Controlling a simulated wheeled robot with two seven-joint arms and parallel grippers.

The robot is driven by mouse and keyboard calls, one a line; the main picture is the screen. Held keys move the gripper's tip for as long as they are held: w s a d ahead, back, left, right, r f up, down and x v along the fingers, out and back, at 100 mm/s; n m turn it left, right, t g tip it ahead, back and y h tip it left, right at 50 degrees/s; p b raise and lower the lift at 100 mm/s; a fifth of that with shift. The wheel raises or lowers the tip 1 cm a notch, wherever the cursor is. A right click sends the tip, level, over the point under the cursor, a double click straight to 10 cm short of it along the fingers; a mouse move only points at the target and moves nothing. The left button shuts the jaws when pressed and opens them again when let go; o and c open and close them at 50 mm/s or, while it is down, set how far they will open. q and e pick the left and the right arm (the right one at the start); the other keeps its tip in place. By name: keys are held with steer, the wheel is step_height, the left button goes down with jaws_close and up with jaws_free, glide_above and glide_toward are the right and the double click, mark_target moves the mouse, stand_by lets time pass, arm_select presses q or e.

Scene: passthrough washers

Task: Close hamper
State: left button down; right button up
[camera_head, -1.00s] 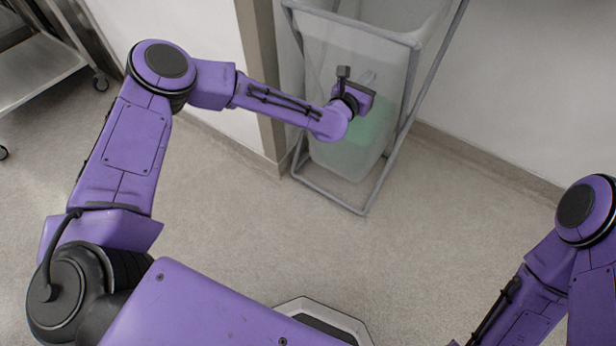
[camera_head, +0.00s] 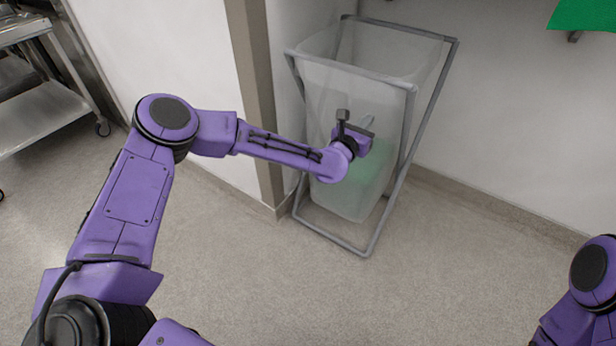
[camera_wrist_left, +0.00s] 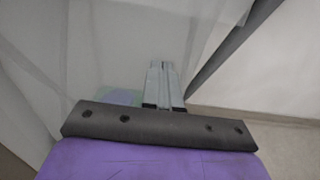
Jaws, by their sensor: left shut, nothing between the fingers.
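The hamper (camera_head: 349,85) stands in the corner of the room. It has a grey tube frame and a translucent white bag, and its top looks open, with no lid visible over it. Something green shows faintly through the bag low down. My left gripper (camera_head: 368,122) is in front of the bag's near side, below the front rim. In the left wrist view my left gripper (camera_wrist_left: 165,68) has its fingers together with nothing between them, pointing at the translucent bag (camera_wrist_left: 120,45). I cannot tell if it touches the bag. My right gripper is out of view.
A metal rack (camera_head: 45,115) on wheels stands at the far left. A wall corner post (camera_head: 255,110) is close to the hamper's left side. A green item (camera_head: 582,14) shows at the top right. The floor (camera_head: 400,290) in front is clear.

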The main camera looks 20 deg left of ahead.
arm_select(q)
steer(key=s+a, duration=0.2)
steer(key=s, duration=1.1)
steer(key=s+d+f+m+g, duration=0.1)
steer(key=s+f+m+g, duration=0.55)
steer(key=f+m, duration=0.7)
steer(key=s+a+f+m+g+y, duration=0.25)
steer(key=s+a+f+m, duration=0.35)
steer(key=s, duration=0.5)
steer(key=s+a+f+m+g+y, duration=0.1)
steer(key=s+f+m+g, duration=0.25)
steer(key=s+f, duration=0.65)
steer(key=s+a+m+g+y, duration=0.2)
steer(key=s+a+m+y, duration=0.15)
steer(key=s+a, duration=0.6)
step_height(320, 180, up, 17)
steer(key=s+d+p, duration=0.1)
steer(key=p, duration=1.6)
steer(key=shift+s+m+h, duration=0.2)
steer(key=shift+m+h, duration=0.15)
steer(key=shift+h, duration=0.05)
steer(key=shift+f, duration=0.1)
